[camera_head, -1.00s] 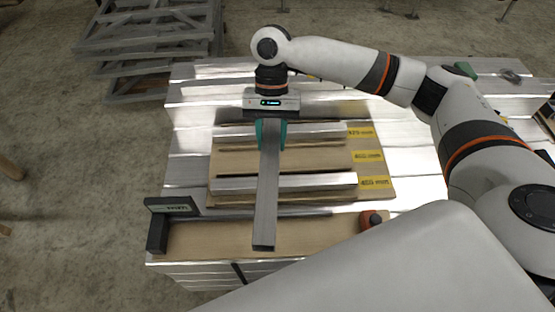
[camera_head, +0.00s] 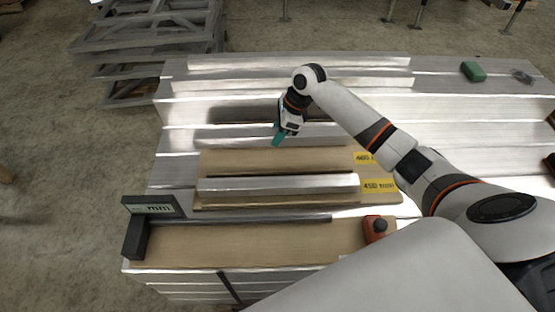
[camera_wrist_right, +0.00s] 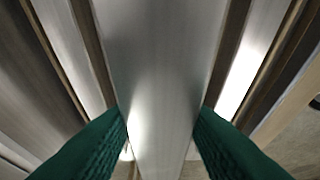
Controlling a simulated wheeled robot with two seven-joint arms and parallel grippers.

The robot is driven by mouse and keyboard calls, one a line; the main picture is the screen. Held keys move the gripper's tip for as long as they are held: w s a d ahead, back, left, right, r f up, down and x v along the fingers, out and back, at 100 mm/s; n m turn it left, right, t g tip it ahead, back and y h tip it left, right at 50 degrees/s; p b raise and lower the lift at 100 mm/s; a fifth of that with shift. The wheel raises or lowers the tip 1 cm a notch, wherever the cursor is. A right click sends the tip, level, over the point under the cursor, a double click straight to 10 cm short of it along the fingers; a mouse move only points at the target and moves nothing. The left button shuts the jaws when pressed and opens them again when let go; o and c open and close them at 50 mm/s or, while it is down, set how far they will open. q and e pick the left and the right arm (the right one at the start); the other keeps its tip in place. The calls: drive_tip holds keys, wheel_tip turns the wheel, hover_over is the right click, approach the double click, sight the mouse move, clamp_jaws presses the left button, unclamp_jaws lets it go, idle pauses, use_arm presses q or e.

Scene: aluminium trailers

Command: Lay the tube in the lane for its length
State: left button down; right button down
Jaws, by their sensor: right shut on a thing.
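My right gripper (camera_head: 281,137) is over the back edge of the wooden lane board (camera_head: 225,163), its teal fingers pointing down. In the right wrist view it (camera_wrist_right: 160,135) is shut on a grey metal tube (camera_wrist_right: 158,50), which runs lengthwise between the fingers, roughly parallel to the strips beneath. A bright tube (camera_head: 280,185) lies in the 450 mm lane. My left gripper is out of view.
A dark gauge with a display marked mm (camera_head: 153,206) stands at the front left. An orange and black device (camera_head: 375,229) sits at the front right. A green object (camera_head: 473,71) lies at the back right. Shiny aluminium stock surrounds the board. Grey frames (camera_head: 150,40) stand on the floor behind.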

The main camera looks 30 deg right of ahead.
wheel_tip(320, 180, down, 9)
drive_tip(key=shift+r+b, duration=0.15)
drive_tip(key=shift+b, duration=0.5)
drive_tip(key=c, duration=0.9)
unclamp_jaws()
drive_tip(key=p+v, duration=0.2)
drive_tip(key=v, duration=1)
drive_tip(key=shift+a+r, duration=0.1)
drive_tip(key=shift+a, duration=0.05)
